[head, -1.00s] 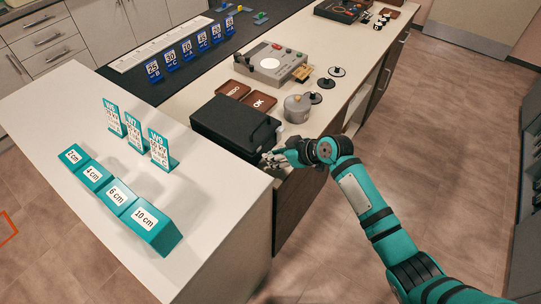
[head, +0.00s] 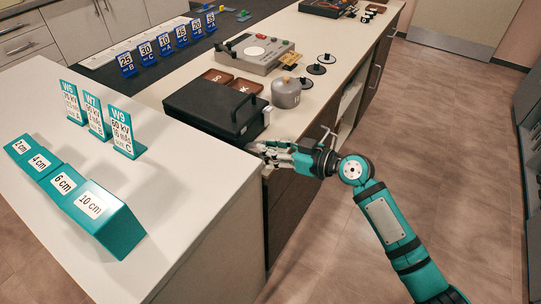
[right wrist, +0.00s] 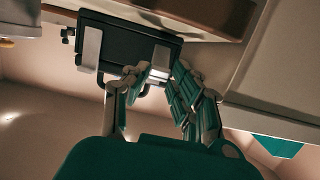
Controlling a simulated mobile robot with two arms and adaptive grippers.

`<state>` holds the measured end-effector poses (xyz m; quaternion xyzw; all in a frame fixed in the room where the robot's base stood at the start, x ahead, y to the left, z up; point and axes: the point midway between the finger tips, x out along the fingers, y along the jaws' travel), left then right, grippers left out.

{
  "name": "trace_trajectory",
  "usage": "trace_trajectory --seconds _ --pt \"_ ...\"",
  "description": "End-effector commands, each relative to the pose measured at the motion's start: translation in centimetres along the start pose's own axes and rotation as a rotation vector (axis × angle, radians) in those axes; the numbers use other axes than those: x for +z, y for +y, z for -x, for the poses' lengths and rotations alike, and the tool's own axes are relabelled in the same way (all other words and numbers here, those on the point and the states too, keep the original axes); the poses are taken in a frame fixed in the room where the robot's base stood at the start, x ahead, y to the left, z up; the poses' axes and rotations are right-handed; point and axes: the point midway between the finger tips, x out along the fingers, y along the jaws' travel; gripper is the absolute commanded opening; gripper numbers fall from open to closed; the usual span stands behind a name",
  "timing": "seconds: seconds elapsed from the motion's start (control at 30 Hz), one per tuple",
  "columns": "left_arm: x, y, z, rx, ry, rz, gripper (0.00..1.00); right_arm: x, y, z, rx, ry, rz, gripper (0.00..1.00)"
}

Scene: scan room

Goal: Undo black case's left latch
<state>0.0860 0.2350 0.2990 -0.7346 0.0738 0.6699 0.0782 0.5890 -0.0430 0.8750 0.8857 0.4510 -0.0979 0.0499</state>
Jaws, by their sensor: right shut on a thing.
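The black case (head: 205,103) lies flat and closed on the light counter in the head view, its handle (head: 250,110) side facing right. My right gripper (head: 266,150) is at the near end of that side. In the right wrist view, the case (right wrist: 125,47) shows two pale latches, one at the left (right wrist: 92,48) and one at the right (right wrist: 161,60). My right gripper (right wrist: 152,76) is shut at the right-hand one, which appears to be the left latch. Its fingers partly hide the contact. My left gripper is out of view.
Teal blocks (head: 90,204) and sign cards (head: 122,133) stand on the near white counter. The floor to the right is clear.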

Motion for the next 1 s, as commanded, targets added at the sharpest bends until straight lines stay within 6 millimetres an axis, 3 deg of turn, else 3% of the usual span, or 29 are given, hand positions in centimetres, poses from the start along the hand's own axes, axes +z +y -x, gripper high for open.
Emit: trace_trajectory --seconds 0.57,0.6,0.73,1.0 --pt "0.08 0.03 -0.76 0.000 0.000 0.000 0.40 0.15 0.01 0.02 0.000 0.017 0.000 0.00" --pt "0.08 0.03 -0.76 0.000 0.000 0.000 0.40 0.16 0.01 0.02 0.000 0.017 0.000 0.29" --pt "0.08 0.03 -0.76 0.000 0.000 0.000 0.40 0.16 0.00 0.02 0.000 0.017 0.000 0.46" --pt "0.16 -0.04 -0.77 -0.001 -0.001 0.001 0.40 0.17 0.00 0.09 0.000 0.017 0.000 0.46"
